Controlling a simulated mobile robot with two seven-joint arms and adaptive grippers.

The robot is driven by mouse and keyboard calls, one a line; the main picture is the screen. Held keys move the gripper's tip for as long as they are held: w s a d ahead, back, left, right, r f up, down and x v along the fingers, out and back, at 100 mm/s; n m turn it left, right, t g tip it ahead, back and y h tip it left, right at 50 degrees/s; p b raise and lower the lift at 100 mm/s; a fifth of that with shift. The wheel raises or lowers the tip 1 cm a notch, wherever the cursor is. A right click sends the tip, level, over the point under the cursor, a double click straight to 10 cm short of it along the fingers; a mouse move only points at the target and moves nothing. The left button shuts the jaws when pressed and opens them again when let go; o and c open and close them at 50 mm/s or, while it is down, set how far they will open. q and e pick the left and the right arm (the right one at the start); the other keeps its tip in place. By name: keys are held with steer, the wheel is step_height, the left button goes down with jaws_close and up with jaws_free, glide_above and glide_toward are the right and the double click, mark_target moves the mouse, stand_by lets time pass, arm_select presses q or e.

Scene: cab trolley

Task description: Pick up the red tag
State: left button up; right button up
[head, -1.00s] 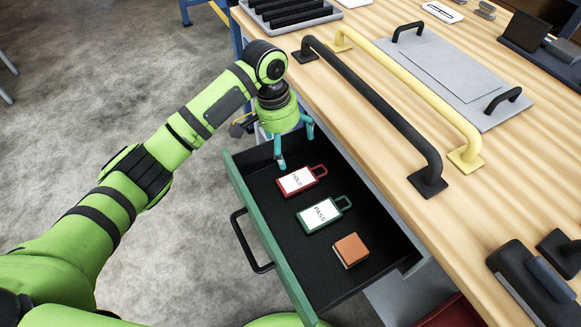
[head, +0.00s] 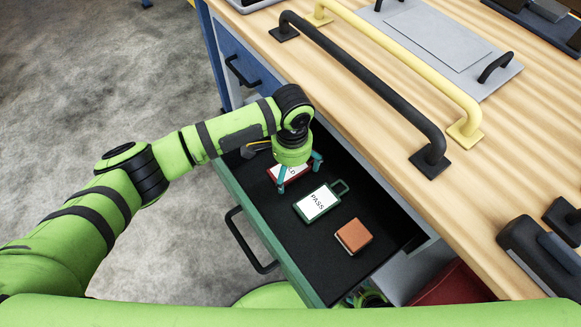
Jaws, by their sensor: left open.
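The red tag (head: 290,173) lies in the open green drawer (head: 262,226). It has a red frame around a white label, and most of it is hidden by my left gripper. My left gripper (head: 299,173) is over the red tag, pointing down, with its teal fingers apart. One finger is at the tag's near side and the other at its far right. I cannot tell whether the fingers touch the tag.
A green PASS tag (head: 319,202) lies close to the red tag in the drawer. A brown block (head: 354,236) lies nearer the front. The wooden bench top (head: 370,135) with a black bar handle (head: 370,90) overhangs the drawer's right side.

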arm_select(q)
steer(key=c, duration=1)
steer(key=shift+r, duration=0.1)
steer(key=shift+c, duration=0.2)
